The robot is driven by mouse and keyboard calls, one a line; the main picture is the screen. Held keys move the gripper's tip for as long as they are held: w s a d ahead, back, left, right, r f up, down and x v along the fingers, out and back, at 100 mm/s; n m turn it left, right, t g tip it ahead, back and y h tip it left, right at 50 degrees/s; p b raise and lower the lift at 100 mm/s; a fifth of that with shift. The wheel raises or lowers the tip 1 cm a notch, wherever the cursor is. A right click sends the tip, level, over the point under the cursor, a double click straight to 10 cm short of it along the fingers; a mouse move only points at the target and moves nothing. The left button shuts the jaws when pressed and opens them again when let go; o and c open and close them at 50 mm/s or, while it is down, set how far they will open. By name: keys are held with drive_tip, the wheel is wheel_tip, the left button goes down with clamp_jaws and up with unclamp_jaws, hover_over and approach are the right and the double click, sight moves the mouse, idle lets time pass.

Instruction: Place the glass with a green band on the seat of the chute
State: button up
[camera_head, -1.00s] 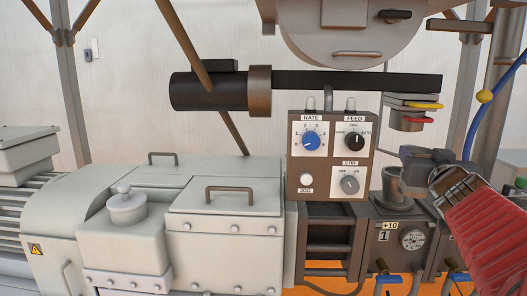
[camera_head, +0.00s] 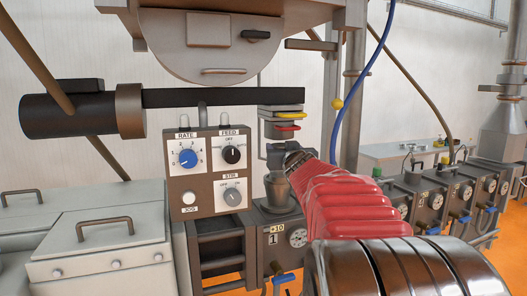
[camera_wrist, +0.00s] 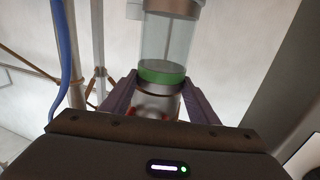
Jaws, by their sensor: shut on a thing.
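The glass with a green band (camera_wrist: 164,38) is in the wrist view, a clear cylinder with its green band low, above a grey metallic part. My gripper (camera_wrist: 159,82) is shut on it, with a dark finger on each side near the band. In the head view my gripper (camera_head: 278,156) is at the end of my red-sleeved arm, just below a fitting with yellow and red plates (camera_head: 284,118). I cannot make out the glass there. I cannot surely tell which part is the chute's seat.
A control box with knobs (camera_head: 211,170) stands left of my gripper. A grey cup-shaped port (camera_head: 278,190) is below it on a unit marked 1. Similar gauge units (camera_head: 435,200) line the right.

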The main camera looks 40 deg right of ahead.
sight(280, 144)
drive_tip(key=shift+w+d, duration=0.15)
drive_tip(key=shift+w, duration=0.15)
drive_tip(key=shift+x, duration=1.55)
drive_tip(key=shift+w+d+f, duration=0.1)
drive_tip(key=shift+w+f, duration=0.05)
drive_tip(key=shift+w, duration=0.05)
drive_tip(key=shift+s+f, duration=0.1)
drive_tip(key=shift+f, duration=0.45)
drive_tip(key=shift+f, duration=0.1)
drive_tip(key=o, duration=1.6)
drive_tip(key=shift+c, duration=0.2)
